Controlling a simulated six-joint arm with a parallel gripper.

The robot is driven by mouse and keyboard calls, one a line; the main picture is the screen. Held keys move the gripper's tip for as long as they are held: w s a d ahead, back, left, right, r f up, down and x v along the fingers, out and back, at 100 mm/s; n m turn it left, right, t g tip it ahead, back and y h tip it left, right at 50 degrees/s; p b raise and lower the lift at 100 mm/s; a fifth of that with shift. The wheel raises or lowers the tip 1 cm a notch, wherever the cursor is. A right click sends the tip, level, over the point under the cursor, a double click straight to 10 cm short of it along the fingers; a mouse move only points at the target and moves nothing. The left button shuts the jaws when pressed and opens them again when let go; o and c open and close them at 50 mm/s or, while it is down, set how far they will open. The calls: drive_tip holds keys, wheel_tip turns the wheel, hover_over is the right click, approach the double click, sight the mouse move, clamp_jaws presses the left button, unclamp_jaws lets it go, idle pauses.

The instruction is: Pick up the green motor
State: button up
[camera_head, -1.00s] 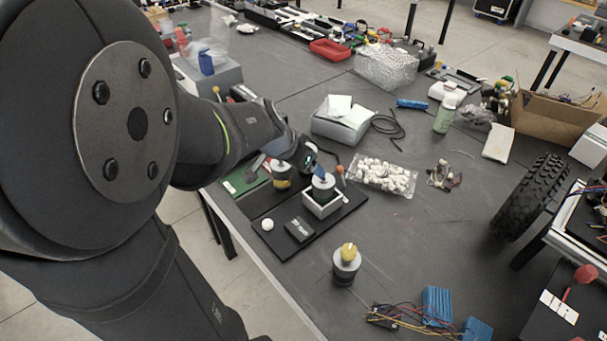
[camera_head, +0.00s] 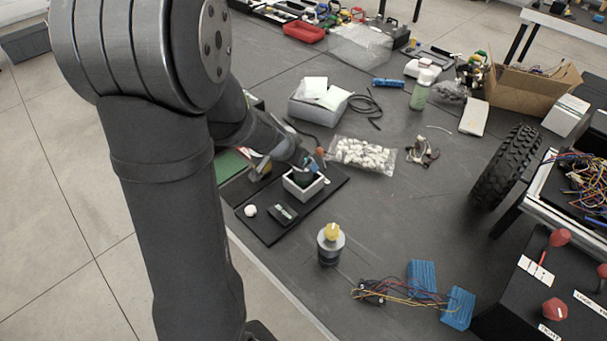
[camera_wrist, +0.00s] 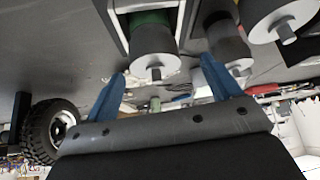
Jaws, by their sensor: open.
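The green motor stands upright in a small white open box (camera_head: 305,190) on a black board in the head view. In the wrist view the motor (camera_wrist: 151,43) has a green band and a light grey end disc with a short shaft. My gripper (camera_wrist: 162,67) is open, with one blue finger to each side of the motor's disc end. A gap shows between the fingers and the disc, and I cannot tell how far the tips reach along the motor.
Two other grey-capped motors (camera_wrist: 228,45) (camera_wrist: 275,15) sit close by on the right in the wrist view. A yellow-topped motor (camera_head: 330,246) stands in front of the board. A white ball (camera_head: 250,210) lies on the board. A bag of white pieces (camera_head: 362,154) lies behind it.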

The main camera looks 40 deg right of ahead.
drive_tip(key=x, duration=0.3)
drive_tip(key=shift+s+f, duration=0.35)
drive_tip(key=shift+w+d+f, duration=0.1)
drive_tip(key=shift+d+f, duration=0.25)
drive_tip(key=shift+f, duration=0.15)
drive_tip(key=c, duration=1.7)
drive_tip(key=shift+r, duration=0.1)
clamp_jaws()
drive_tip(key=shift+r, duration=0.15)
